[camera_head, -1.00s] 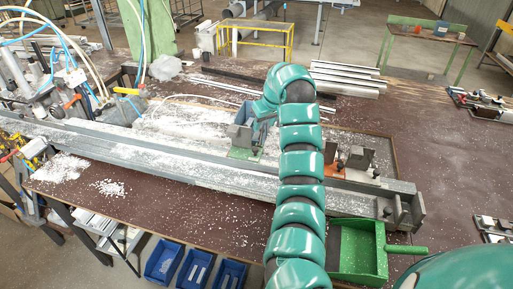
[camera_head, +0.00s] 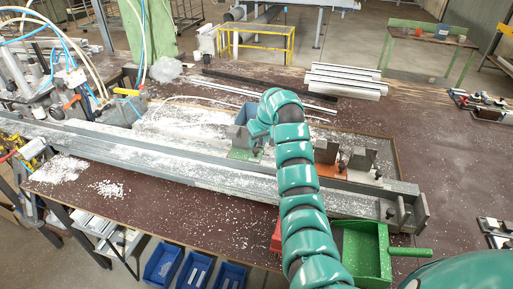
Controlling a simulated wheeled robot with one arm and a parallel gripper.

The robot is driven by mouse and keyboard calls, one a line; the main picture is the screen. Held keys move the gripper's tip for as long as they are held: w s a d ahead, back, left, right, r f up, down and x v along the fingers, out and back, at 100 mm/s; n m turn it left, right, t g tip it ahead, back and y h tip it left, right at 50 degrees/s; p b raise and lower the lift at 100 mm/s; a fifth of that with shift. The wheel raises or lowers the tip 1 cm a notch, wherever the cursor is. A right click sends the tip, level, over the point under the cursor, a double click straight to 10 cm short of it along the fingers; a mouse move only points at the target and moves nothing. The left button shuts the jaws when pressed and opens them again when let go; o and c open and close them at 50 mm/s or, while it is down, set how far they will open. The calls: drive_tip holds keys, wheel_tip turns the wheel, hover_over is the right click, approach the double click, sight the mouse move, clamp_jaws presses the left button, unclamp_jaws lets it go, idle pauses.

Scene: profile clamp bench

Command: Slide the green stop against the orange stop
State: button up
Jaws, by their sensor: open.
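The green stop (camera_head: 241,154) sits on the long grey rail, with a grey upright block on its green base. The orange stop (camera_head: 330,170) stands further right on the same rail, with grey blocks on it. A stretch of rail lies between the two stops, partly hidden by my arm, so they are apart. My gripper (camera_head: 258,131) is at the right side of the green stop's block, open. Its fingers are mostly hidden by my wrist, and I cannot tell whether they touch the stop.
The grey rail (camera_head: 150,155) runs across the bench, dusted with white shavings. A grey end block (camera_head: 405,212) stands at its right end. A green scoop-like tray (camera_head: 365,255) and a red object (camera_head: 276,237) are near the front edge.

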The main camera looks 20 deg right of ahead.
sight(256, 149)
drive_tip(key=shift+p+x, duration=0.9)
drive_tip(key=shift+x, duration=2.2)
clamp_jaws()
drive_tip(key=shift+d, duration=0.1)
